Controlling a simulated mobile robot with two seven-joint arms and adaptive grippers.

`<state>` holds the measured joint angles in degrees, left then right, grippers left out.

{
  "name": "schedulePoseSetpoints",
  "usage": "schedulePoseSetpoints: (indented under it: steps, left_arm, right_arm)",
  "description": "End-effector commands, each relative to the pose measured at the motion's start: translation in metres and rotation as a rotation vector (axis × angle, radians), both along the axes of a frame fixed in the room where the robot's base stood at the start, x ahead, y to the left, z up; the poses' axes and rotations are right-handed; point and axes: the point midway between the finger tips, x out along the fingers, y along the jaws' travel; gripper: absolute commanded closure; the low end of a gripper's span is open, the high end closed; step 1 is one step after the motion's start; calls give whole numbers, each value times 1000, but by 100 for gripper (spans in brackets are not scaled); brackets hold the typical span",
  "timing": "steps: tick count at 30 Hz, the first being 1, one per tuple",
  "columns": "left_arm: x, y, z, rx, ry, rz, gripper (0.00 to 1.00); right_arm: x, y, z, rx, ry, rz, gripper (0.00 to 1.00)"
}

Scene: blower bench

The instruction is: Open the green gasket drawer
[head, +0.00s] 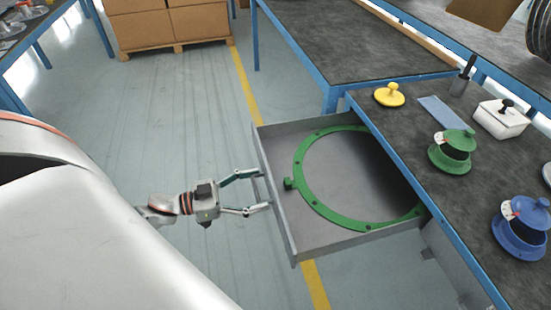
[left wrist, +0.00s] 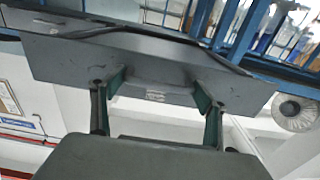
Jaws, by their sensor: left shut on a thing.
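The drawer (head: 284,213) is grey and stands well out from under the bench, with a large green gasket ring (head: 312,198) lying flat inside it. My left gripper (head: 262,188) is at the middle of the drawer's front, shut on its handle. In the left wrist view the two fingers (left wrist: 158,98) reach to the drawer front (left wrist: 130,62), and the handle between them is hard to make out. The far part of the drawer is in shadow under the bench top. My right gripper is not in view.
On the bench (head: 400,125) stand a yellow lidded part (head: 389,95), a green one (head: 452,152), a blue one (head: 522,228) and a white box (head: 500,118). Cardboard boxes (head: 165,22) stand on a pallet at the back. The floor left of the drawer is clear.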

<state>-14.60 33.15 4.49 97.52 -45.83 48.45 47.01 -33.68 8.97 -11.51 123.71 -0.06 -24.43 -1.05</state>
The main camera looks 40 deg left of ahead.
Motion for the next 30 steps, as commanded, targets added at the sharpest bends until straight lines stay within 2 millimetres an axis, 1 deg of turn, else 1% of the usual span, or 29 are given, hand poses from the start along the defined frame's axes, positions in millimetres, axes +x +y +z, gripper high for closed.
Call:
schedulePoseSetpoints:
  steps: [1,6,15,21,27,30]
  left_arm:
    - [-12,10,1,3,3,0,65]
    - [-50,39,0,3,4,0,65]
    - [-110,85,0,2,3,0,65]
    - [-137,107,0,1,3,-1,65]
    - [-153,119,0,1,2,0,65]
    - [-156,122,0,2,1,-1,65]
  right_arm:
    - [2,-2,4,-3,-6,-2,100]
    - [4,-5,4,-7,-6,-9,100]
    - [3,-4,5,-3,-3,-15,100]
    - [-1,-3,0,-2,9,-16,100]
    - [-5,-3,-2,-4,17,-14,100]
    - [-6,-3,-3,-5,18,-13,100]
